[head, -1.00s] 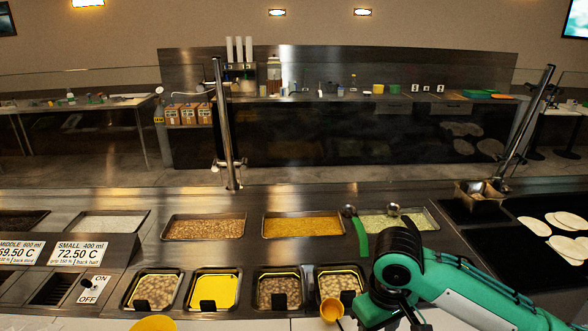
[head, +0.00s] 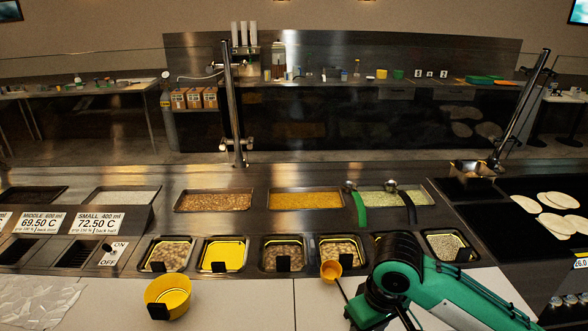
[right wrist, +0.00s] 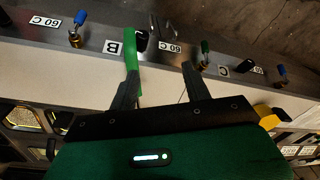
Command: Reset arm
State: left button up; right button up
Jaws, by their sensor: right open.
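My right arm (head: 405,280) comes into the head view from the lower right, bent over the front edge of the counter; its gripper is below the picture there. In the right wrist view my right gripper (right wrist: 158,72) has its two dark fingers apart, with nothing visibly held between them. A green strip (right wrist: 131,50) shows beside or behind the left finger; I cannot tell whether they touch. My left arm and gripper are not in view.
A yellow bowl (head: 170,293) stands on the front ledge. Green-handled (head: 359,205) and black-handled (head: 408,207) ladles rest at a rear food pan. Blue (right wrist: 80,18) and green (right wrist: 205,47) knobs line the panel near the gripper.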

jog(key=s+a+f+t+y, duration=0.2)
jog(key=s+a+f+y, duration=0.1)
jog(key=s+f, duration=0.5)
jog(key=s+d+f+m+t+h, duration=0.1)
jog(key=s+d+f+m+h, duration=0.25)
jog(key=s+d+f, duration=0.7)
notch_tip(320, 180, down, 28)
jog(key=d+g, duration=0.1)
jog(key=s+d+f, duration=0.2)
jog(key=s+f, duration=0.8)
jog(key=s+d+f+g, duration=0.1)
jog(key=s+f, duration=0.8)
jog(key=f, duration=0.2)
jog(key=shift+s+d+h, duration=0.35)
jog(key=shift+d, duration=0.05)
jog(key=shift+n, duration=0.25)
